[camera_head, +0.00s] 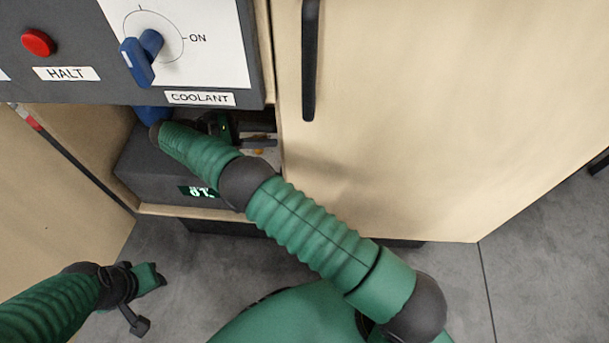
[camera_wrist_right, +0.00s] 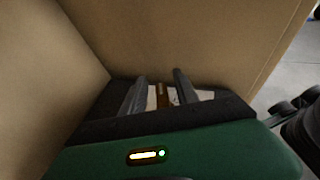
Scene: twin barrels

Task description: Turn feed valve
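No part in view is labelled as a feed valve. A blue rotary knob (camera_head: 140,58) marked COOLANT sits on the white panel plate, its pointer away from ON. My right gripper (camera_head: 262,135) reaches into the cabinet below the panel, its two dark fingers apart and pointing right. In the right wrist view the fingers (camera_wrist_right: 160,88) are spread, with a narrow orange-brown thing (camera_wrist_right: 162,96) seen between them; I cannot tell whether they touch it. My left gripper (camera_head: 142,292) hangs low at the left, away from the panel; its finger opening is unclear.
A red HALT button (camera_head: 38,42) is on the grey panel. A dark box with a green display (camera_head: 203,192) stands in the cabinet beneath. A closed wooden door with a black handle (camera_head: 310,60) is at the right; an open door panel (camera_head: 55,200) is at the left.

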